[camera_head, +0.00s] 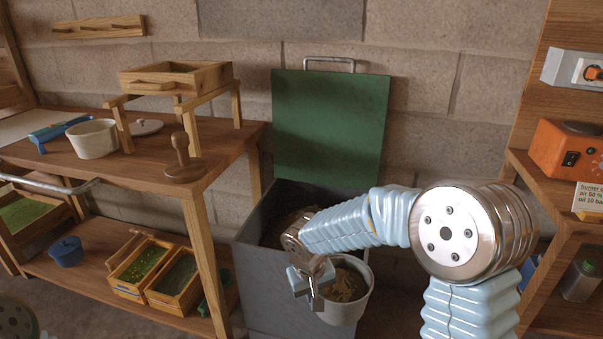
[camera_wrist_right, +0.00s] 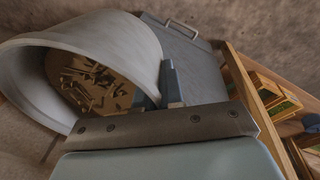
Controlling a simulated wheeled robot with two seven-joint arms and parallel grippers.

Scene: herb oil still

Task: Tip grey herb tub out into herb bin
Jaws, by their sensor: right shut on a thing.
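The grey herb tub (camera_head: 344,311) is near the front right of the herb bin (camera_head: 275,285) in the head view. Brown herb matter lies inside the tub, which looks roughly upright there. My right gripper (camera_head: 312,284) is shut on the tub's rim at its left side. In the right wrist view the tub (camera_wrist_right: 115,45) fills the upper left with loose brown bits inside, and the gripper (camera_wrist_right: 165,88) pinches its wall. The bin is a dark grey box with its green lid (camera_head: 330,125) standing open behind; brown material shows inside. My left gripper is not in view.
A wooden bench (camera_head: 225,160) stands left of the bin, with a pale pot (camera_head: 92,140) and a wooden stamper (camera_head: 183,160) on top. Wooden trays (camera_head: 138,268) sit on its lower shelf. A shelf with an orange device (camera_head: 565,150) stands at the right.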

